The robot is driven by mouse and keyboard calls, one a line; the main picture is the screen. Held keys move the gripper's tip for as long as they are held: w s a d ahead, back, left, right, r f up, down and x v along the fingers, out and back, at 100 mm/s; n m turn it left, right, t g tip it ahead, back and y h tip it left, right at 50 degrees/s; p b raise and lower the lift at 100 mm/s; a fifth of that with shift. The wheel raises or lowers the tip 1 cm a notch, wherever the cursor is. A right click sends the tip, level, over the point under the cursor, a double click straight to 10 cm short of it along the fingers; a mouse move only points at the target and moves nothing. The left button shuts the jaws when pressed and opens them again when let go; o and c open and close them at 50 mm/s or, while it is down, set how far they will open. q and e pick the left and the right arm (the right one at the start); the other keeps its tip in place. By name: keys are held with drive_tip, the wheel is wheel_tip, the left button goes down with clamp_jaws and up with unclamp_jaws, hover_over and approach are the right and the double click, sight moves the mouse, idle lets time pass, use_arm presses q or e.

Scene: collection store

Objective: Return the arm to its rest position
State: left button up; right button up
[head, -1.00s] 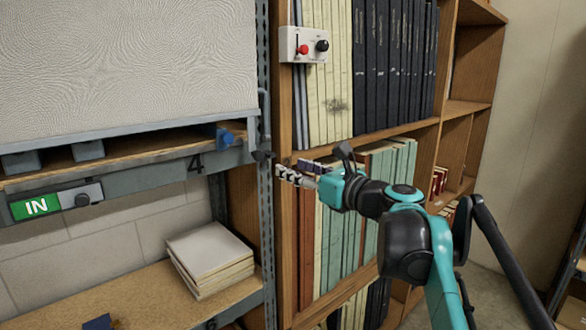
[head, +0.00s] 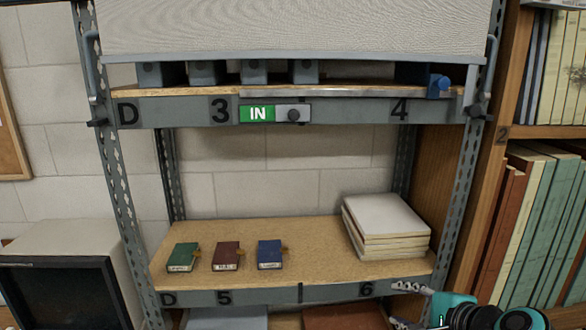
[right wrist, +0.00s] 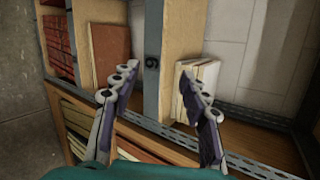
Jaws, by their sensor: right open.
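My right gripper (head: 402,304) shows at the lower right of the head view, in front of the shelf edge near the number 6. Its teal arm (head: 455,306) comes in from the bottom right. In the right wrist view the two fingers (right wrist: 163,107) stand wide apart with nothing between them. My left gripper is not in view.
A metal rack holds small green (head: 182,257), red (head: 227,256) and blue (head: 270,254) books and a pale stack (head: 386,222). A grey cover (head: 290,28) hangs above an upper shelf with an IN sign (head: 257,114). A wooden bookcase (head: 500,180) stands close on the right.

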drive_tip(key=s+a+f+n+g+h+b, duration=0.1)
drive_tip(key=s+f+n+b, duration=0.2)
drive_tip(key=f+n, duration=0.3)
drive_tip(key=s+a+f+n+g+h+b, duration=0.1)
drive_tip(key=s+f+n+b, duration=0.3)
drive_tip(key=f, duration=1.1)
drive_tip(key=s+a+f+n+g+h+b, duration=0.1)
drive_tip(key=s+a+f+n+b, duration=0.1)
drive_tip(key=f+n, duration=0.5)
wheel_tip(320, 180, down, 4)
drive_tip(key=s+b, duration=0.1)
drive_tip(key=b, duration=0.1)
drive_tip(key=shift+s+n+g+h+b, duration=0.3)
drive_tip(key=shift+s+h, duration=0.05)
drive_tip(key=shift+h, duration=0.05)
drive_tip(key=shift+a, duration=0.1)
